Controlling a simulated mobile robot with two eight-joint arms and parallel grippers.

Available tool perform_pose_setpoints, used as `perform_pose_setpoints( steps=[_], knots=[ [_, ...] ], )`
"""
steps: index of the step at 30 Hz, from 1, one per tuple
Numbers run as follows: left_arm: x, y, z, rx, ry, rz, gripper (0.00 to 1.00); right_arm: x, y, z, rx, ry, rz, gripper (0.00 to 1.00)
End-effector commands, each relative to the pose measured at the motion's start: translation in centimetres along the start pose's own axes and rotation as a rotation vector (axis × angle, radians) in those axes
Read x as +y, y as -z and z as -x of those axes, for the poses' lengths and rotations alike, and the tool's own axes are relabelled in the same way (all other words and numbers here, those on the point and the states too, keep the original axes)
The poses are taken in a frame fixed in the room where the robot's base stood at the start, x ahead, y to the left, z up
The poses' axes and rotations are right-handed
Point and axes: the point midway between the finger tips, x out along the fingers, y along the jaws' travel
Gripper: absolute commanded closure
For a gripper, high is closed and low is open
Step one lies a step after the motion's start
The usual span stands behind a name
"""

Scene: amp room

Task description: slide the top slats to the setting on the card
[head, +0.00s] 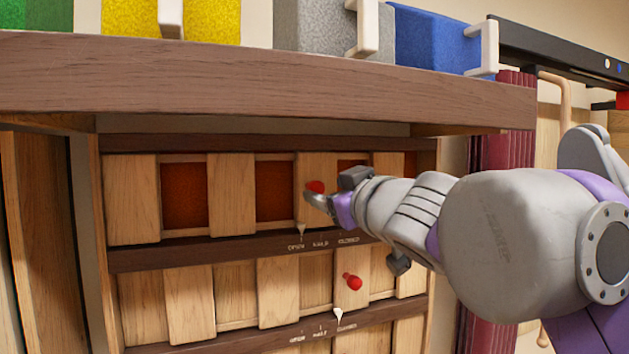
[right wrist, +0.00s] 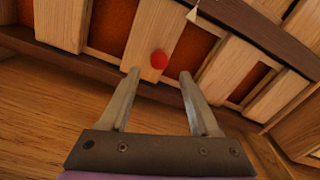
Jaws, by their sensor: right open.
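The top slats (head: 231,192) are a row of light wooden boards with dark orange-red gaps open between them. A red knob (head: 316,187) sits on one slat, with a white pointer (head: 301,231) below it at the leftmost label of the printed scale (head: 322,244). My right gripper (head: 321,199) is at this knob. In the right wrist view the gripper (right wrist: 160,75) is open, and the red knob (right wrist: 159,59) shows just beyond and between its fingertips, not clasped. I see no setting card. My left gripper is out of view.
A lower slat row (head: 278,290) has its own red knob (head: 352,282) and a pointer (head: 338,315) at its rightmost label. A wooden shelf (head: 270,95) overhangs the top row, bearing green, yellow, grey and blue blocks. Dark red folds (head: 501,125) hang at right.

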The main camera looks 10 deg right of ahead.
Motion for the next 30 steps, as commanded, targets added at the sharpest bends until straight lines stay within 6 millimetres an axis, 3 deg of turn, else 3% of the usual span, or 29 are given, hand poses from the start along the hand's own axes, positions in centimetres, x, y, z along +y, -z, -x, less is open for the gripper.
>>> perform_pose_setpoints(
  steps=[3,9,22,23,30],
  knots=[
    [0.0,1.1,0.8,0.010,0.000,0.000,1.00,0.1,0.5,-2.5,0.004,0.000,-0.001,0.37],
    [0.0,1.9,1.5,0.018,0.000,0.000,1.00,0.1,0.3,-5.4,0.002,-0.001,0.000,0.37],
    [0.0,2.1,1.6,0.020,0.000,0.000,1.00,0.0,0.0,-6.6,0.000,-0.001,-0.001,0.37],
    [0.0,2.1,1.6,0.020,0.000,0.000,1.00,0.0,0.0,-6.6,0.000,-0.001,-0.001,0.38],
    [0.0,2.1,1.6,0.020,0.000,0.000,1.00,0.0,0.1,-6.6,0.000,-0.001,-0.001,0.82]
  ],
)
